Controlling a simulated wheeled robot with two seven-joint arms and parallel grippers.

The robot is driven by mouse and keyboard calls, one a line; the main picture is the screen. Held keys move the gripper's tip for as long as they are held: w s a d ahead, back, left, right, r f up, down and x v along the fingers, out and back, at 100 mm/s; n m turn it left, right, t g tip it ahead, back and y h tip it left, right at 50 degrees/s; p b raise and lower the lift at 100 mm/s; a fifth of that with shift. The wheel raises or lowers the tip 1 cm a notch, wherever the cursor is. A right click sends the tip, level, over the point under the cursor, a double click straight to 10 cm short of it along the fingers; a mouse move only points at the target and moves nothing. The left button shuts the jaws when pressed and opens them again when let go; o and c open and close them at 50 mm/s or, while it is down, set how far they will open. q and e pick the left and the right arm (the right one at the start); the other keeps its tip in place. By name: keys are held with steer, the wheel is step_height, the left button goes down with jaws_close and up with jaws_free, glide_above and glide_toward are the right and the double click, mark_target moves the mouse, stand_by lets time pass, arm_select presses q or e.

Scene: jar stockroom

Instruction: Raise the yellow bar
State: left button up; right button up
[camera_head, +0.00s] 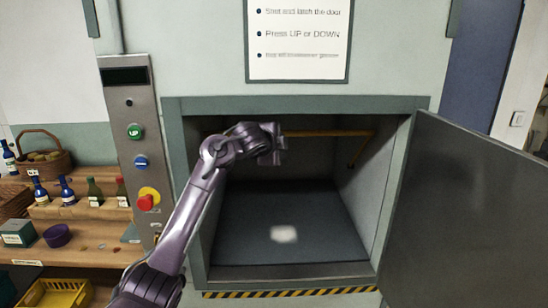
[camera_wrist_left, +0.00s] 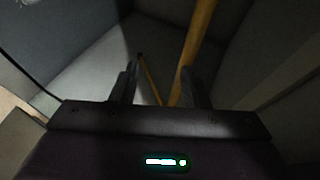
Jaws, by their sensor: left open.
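The yellow bar (camera_head: 330,133) runs across the upper inside of the open lift compartment, with a bent end going down near the right wall. My left gripper (camera_head: 277,144) reaches into the compartment's upper left, at the bar's left part, hiding some of it. In the left wrist view, the yellow bar (camera_wrist_left: 197,35) slants down close to the right finger of my left gripper (camera_wrist_left: 160,73). A thinner yellow length (camera_wrist_left: 150,78) shows between the open fingers. I cannot tell whether the bar touches a finger. My right gripper is not in view.
The compartment door (camera_head: 470,210) stands open at the right. A control panel (camera_head: 130,150) with green, blue and red buttons is left of the opening. Shelves with bottles (camera_head: 68,191) and a basket (camera_head: 42,158) stand farther left. The compartment floor (camera_head: 290,215) looks clear except for a pale patch.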

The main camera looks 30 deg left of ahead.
arm_select(q)
steer(key=shift+s+d+b, duration=0.2)
steer(key=shift+s+b, duration=0.1)
steer(key=shift+s, duration=1.55)
